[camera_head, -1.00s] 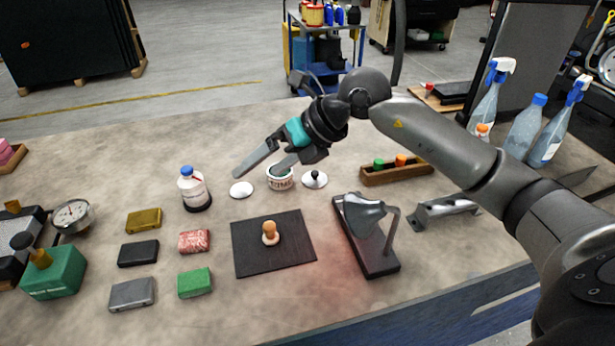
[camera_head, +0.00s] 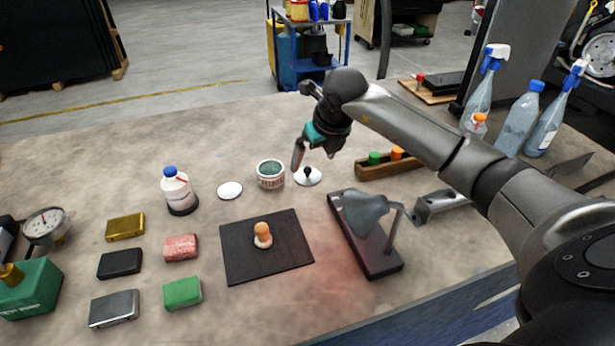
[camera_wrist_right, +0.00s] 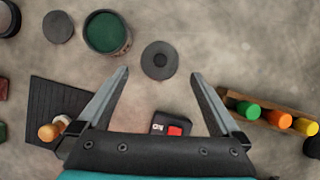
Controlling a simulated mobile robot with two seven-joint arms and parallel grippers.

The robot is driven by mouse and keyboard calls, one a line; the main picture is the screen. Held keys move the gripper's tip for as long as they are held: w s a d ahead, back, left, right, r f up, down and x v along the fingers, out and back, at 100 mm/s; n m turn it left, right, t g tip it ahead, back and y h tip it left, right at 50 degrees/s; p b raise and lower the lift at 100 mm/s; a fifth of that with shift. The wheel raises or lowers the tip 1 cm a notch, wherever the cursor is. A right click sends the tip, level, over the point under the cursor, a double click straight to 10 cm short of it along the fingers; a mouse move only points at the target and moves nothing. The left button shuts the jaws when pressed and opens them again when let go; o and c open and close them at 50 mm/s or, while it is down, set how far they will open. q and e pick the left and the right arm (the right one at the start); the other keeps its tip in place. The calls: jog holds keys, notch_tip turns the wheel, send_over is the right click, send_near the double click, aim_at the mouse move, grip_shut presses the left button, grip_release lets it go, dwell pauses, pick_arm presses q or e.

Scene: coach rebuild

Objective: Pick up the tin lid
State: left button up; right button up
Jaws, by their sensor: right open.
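A round pale lid with a black knob (camera_head: 312,178) lies flat on the bench, to the right of the open tin (camera_head: 270,181). In the right wrist view the knobbed lid (camera_wrist_right: 159,50) looks like a grey disc with a dark centre. My right gripper (camera_head: 298,166) points down close above it and partly covers its left side in the head view. In the wrist view the spread fingertips of the gripper (camera_wrist_right: 160,74) are on either side of the lid's near edge, with nothing held. The tin (camera_wrist_right: 106,34) shows green inside. My left gripper is out of view.
A plain white disc (camera_head: 230,190) lies left of the tin. A wooden rack (camera_head: 392,169) with coloured pegs is to the right. A bottle (camera_head: 177,190) is farther left.

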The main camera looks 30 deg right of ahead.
aim_at(309, 170)
jog(key=shift+b+x, duration=0.35)
jog(key=shift+x, duration=2.45)
jog(key=c, duration=1.2)
